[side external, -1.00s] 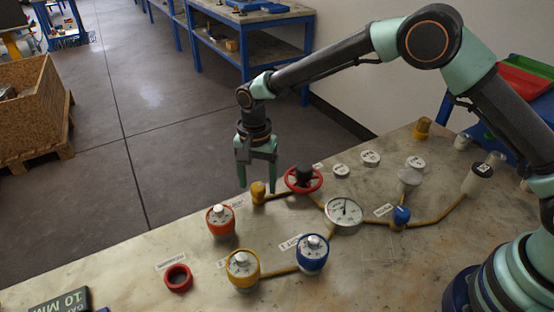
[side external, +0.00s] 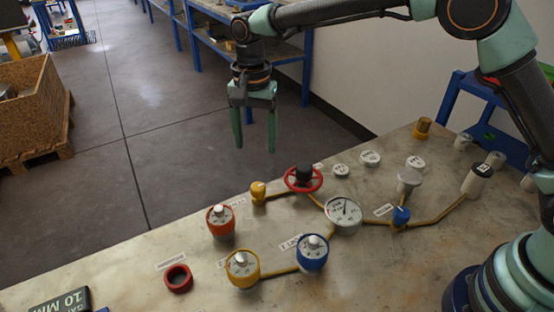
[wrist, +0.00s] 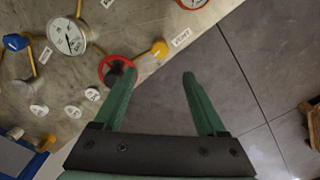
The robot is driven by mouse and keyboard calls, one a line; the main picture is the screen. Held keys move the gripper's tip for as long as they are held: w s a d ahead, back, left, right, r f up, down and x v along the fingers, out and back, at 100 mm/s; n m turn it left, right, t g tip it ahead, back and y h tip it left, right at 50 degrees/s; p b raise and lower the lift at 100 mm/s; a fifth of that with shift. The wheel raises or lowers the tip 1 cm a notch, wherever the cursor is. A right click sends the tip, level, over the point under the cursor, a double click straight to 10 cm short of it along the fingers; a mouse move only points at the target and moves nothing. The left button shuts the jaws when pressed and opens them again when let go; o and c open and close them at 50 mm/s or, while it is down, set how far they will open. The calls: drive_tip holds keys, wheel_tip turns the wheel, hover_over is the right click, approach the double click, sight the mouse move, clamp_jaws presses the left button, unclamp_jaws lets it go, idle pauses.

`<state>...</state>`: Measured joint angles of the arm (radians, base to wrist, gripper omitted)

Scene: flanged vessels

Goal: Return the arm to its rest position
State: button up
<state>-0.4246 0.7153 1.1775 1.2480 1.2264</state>
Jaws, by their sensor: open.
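My gripper (side external: 254,142) hangs with its two green fingers pointing down, open and empty. In the side external view it is well above the bench's far edge, over the floor side. In the wrist view the gripper (wrist: 158,85) has its fingers spread, with bench edge and grey floor showing between them. The red handwheel (side external: 303,179) with a black hub stands on the bench below and to the right of the fingers. The yellow valve knob (side external: 258,192) is below the fingers. Nothing touches the gripper.
A wooden crate (side external: 35,110) is on the floor. Air around the gripper is clear.

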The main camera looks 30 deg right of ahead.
drive_tip(key=s+d+r+n+t, duration=0.2)
drive_tip(key=s+d+r+n, duration=0.1)
drive_tip(key=s+d+r, duration=0.4)
drive_tip(key=s+d+r+n+t, duration=0.25)
drive_tip(key=s+d+r, duration=0.25)
drive_tip(key=d, duration=0.5)
drive_tip(key=s+d+f+n+t, duration=0.1)
drive_tip(key=s+d+f+n, duration=0.1)
drive_tip(key=s, duration=0.5)
drive_tip(key=shift+d+f+n, duration=0.35)
drive_tip(key=shift+d+n, duration=0.5)
drive_tip(key=shift+d, duration=0.4)
